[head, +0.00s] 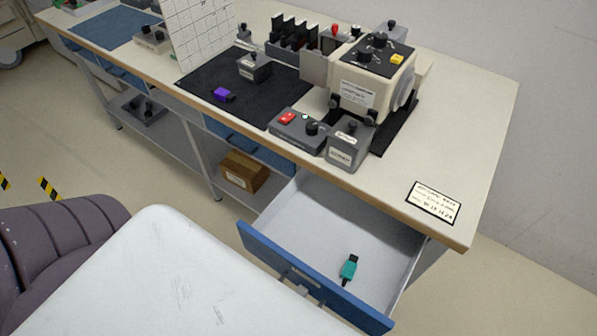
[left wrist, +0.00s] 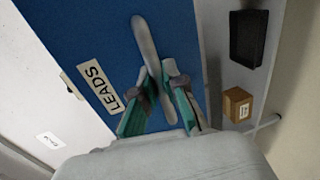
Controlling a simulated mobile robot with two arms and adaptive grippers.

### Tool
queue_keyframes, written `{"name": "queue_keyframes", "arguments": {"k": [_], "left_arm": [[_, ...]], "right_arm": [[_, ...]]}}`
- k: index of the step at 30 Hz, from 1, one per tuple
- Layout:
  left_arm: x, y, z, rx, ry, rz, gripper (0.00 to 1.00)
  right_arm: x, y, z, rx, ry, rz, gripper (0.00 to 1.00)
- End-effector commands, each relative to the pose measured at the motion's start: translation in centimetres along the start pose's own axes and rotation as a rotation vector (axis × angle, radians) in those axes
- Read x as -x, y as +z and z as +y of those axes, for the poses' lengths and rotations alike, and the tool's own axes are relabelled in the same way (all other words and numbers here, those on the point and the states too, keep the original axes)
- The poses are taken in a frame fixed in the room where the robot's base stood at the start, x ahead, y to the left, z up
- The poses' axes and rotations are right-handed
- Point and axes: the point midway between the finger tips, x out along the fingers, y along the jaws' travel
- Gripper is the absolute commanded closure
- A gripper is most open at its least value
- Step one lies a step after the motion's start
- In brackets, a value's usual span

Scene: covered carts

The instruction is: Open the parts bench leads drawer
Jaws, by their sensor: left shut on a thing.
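The leads drawer (head: 258,245) is pulled well out from under the right end of the parts bench. It has a blue front and a pale grey inside. A small teal plug with a black end (head: 349,268) lies in it. In the left wrist view, a label reading LEADS (left wrist: 100,88) is on the blue drawer front (left wrist: 85,30). My left gripper (left wrist: 158,85) is shut on the grey bar handle (left wrist: 145,42), with one teal-padded finger on each side. In the head view, my pale arm hides most of this gripper. My right gripper is not in view.
The bench top (head: 480,120) carries a cream machine (head: 372,85), a grey control box with a red button (head: 297,130) and a dark mat (head: 200,85). A cardboard box (head: 243,171) stands on the lower shelf. Open floor lies right of the drawer.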

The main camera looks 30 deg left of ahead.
Motion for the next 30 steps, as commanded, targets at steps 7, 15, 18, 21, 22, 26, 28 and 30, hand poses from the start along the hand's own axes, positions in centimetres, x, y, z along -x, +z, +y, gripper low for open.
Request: {"name": "queue_keyframes", "arguments": {"k": [7, 15, 18, 21, 22, 26, 28, 30], "left_arm": [[0.0, 0.0, -0.1, 0.0, -0.001, 0.0, 0.63], [0.2, 0.0, 0.0, 0.0, -0.001, 0.0, 0.63], [1.1, 0.0, -0.1, -0.001, -0.003, -0.001, 0.63], [2.8, 0.1, -0.1, 0.0, -0.005, -0.002, 0.63], [3.4, 0.1, -0.1, -0.001, -0.005, -0.002, 0.63], [6.3, 0.0, -0.2, -0.001, -0.007, -0.002, 0.63], [7.8, 0.0, -0.1, 0.001, -0.006, -0.002, 0.63], [9.1, 0.0, -0.1, 0.0, -0.005, -0.002, 0.63]], "right_arm": [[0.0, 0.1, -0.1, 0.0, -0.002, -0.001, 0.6], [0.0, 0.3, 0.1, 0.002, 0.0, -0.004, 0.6], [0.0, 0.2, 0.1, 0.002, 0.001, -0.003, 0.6], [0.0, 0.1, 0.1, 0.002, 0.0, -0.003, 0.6], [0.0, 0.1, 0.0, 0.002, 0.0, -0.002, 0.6], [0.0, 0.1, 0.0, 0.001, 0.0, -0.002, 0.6], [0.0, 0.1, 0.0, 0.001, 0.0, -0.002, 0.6], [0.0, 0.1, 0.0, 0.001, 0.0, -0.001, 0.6]]}}
